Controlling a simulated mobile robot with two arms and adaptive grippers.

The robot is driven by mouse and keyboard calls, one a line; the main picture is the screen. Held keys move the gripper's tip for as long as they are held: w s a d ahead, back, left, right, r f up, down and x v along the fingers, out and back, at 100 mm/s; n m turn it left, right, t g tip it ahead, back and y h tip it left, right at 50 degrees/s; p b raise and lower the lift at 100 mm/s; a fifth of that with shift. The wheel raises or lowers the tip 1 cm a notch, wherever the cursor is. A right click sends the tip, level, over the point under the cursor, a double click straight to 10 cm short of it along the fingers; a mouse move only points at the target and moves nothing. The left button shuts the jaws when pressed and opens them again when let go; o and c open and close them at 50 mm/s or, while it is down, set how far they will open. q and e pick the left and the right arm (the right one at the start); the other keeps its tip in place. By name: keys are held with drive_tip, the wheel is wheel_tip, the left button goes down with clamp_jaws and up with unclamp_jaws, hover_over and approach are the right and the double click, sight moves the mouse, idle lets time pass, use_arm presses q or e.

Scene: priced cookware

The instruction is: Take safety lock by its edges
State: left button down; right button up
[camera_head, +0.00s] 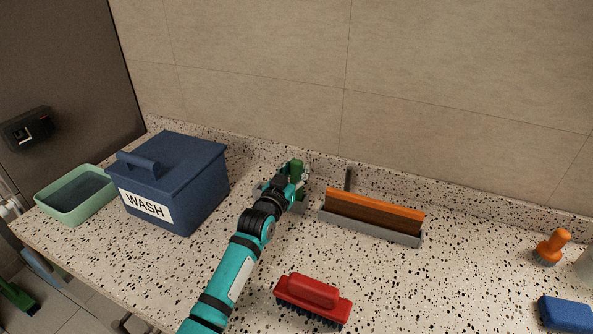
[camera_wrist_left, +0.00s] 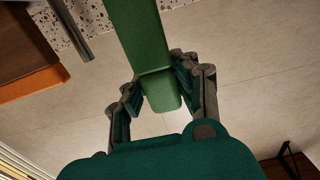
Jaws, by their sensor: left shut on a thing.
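My left gripper (camera_head: 289,184) is over the speckled counter near the back wall, between the blue box and the grey-and-orange squeegee-like tool. It is shut on a green block-like object (camera_head: 296,166), whose top shows above the fingers. In the left wrist view the long green object (camera_wrist_left: 145,38) runs between the two fingers (camera_wrist_left: 160,88), which press on its sides. I cannot tell whether this object is the safety lock. A black latch-like fitting (camera_head: 27,128) is on the dark panel at far left. My right gripper is not in view.
The blue box labelled WASH (camera_head: 190,190) and a green tub (camera_head: 73,197) stand left on the counter (camera_head: 390,290). The orange-and-grey tool (camera_head: 372,217) is close right of my gripper. A red brush (camera_head: 313,295), orange-handled item (camera_head: 552,246) and blue block (camera_head: 565,314) lie further out.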

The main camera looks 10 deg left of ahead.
use_arm(q)
drive_tip(key=shift+r+p, duration=3.3)
drive_tip(key=shift+r, duration=0.65)
drive_tip(key=shift+f, duration=0.1)
